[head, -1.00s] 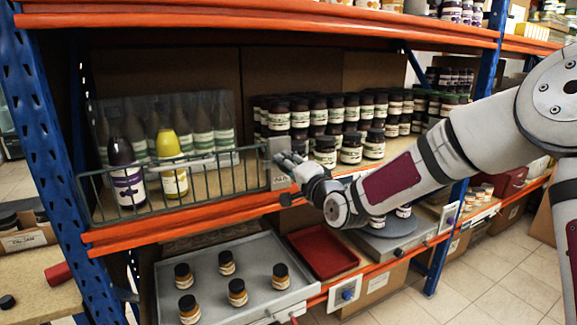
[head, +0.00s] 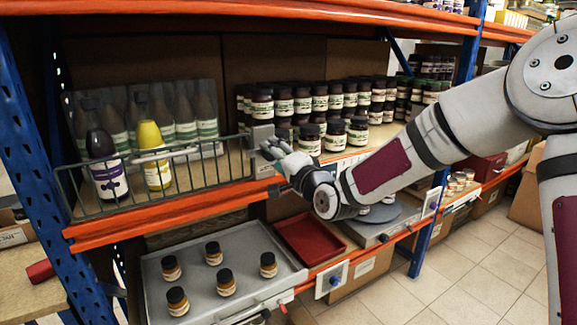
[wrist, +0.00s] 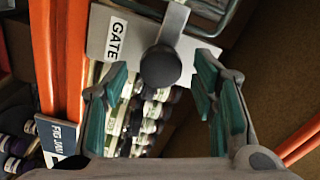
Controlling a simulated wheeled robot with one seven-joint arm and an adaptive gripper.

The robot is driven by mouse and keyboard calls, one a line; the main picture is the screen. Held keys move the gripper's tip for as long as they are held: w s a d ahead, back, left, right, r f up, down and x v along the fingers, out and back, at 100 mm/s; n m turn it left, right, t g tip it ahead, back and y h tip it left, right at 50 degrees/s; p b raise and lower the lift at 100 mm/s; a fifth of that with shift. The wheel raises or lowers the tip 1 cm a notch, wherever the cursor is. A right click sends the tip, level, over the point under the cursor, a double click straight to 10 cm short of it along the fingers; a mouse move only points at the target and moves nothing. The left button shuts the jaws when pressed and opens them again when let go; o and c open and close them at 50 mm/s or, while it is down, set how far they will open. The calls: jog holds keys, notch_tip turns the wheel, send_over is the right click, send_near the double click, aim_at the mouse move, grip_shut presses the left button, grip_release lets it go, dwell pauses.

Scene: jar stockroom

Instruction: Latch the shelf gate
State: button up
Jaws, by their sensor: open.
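My gripper (head: 270,150) is at the plate. In the wrist view its open green-padded fingers (wrist: 162,76) are on either side of the knob, with gaps visible. Whether the latch is engaged I cannot tell.
A dark bottle (head: 106,170) and a yellow bottle (head: 153,160) stand behind the gate. Several dark jars (head: 309,139) stand right of the plate. Below are a grey tray (head: 238,255) with small jars and a red tray (head: 308,240). An orange beam (head: 160,218) runs under the gate.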

jog(key=v, duration=1)
jog(key=shift+s+d, duration=0.1)
jog(key=shift+d, duration=0.05)
jog(key=s+d+r+n+g+h+p, duration=0.3)
jog(key=s+d+n+g+h+p, duration=0.25)
jog(key=s+d+h, duration=0.8)
jog(key=s+d+r+n+g+y+p, duration=0.1)
jog(key=s+d+g, duration=0.1)
jog(key=s, duration=1)
jog(key=s+d+r+n+g+y, duration=0.1)
jog(key=s+d, duration=0.4)
jog(key=s, duration=0.8)
jog(key=shift+s+d+r+g+y+p, duration=0.2)
jog(key=shift+s+r+g+y+p, duration=0.15)
jog(key=shift+g+y, duration=0.6)
